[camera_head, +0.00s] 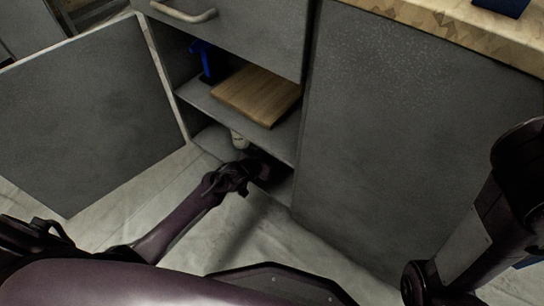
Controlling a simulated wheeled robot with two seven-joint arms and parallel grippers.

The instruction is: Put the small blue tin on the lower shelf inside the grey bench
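The grey bench (400,120) stands ahead with its left compartment open. Its lower shelf (212,140) is the floor of that compartment, under a middle shelf (205,100). My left arm reaches in from the left, and my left gripper (262,168) is low at the opening of the lower space, in shadow. Its fingers are too dark to tell whether they are open or shut. I cannot make out a small blue tin in or near it. A pale, rounded object (238,140) stands on the lower shelf beside the gripper. My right gripper is out of view.
The open door (90,115) swings out to the left. A wooden board (255,94) and a blue object (203,62) are on the middle shelf. A drawer (240,25) is above. A dark blue item (503,5) lies on the worktop (450,22). Pale sheeting (240,235) covers the floor.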

